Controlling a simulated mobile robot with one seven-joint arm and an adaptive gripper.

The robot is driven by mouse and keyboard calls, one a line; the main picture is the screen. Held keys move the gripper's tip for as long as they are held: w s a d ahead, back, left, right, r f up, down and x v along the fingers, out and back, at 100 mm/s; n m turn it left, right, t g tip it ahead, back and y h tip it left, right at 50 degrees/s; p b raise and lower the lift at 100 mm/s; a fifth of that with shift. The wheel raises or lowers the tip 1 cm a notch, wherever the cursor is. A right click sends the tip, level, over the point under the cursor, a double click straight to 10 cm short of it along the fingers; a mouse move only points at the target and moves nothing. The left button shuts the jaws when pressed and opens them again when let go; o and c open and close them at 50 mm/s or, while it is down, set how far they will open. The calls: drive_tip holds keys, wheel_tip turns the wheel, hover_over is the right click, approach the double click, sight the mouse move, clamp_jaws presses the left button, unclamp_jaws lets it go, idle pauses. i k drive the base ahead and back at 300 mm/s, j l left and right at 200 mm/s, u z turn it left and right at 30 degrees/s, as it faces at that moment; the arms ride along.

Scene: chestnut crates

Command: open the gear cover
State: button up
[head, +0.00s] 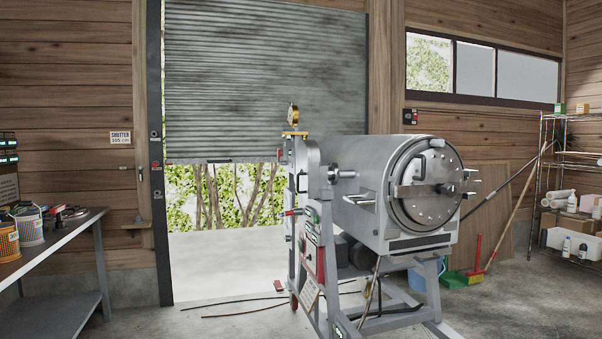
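A grey machine with a large horizontal drum (360,165) stands on a metal frame right of the middle in the head view. Its round end door (428,205) faces right and front, and appears shut, with a bar and a handle across it. At the drum's left end is an upright grey housing (312,165) with a shaft. I cannot tell for certain which part is the gear cover; this housing may be it. A brass-coloured gauge (293,116) stands above the housing. My gripper is not in view.
A workbench (60,240) with baskets stands at left. A partly raised roller shutter (265,80) is behind the machine. Cables (240,310) lie on the floor before it. A broom (477,255), green dustpan (453,280) and wire shelf (575,155) are at right. Floor between bench and machine is mostly clear.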

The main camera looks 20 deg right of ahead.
sight(307, 171)
drive_tip(key=i+l+z, duration=0.2)
drive_tip(key=i, duration=0.75)
drive_tip(key=i+z, duration=0.2)
drive_tip(key=i, duration=0.7)
drive_tip(key=i+j+z, duration=0.2)
drive_tip(key=i, duration=0.75)
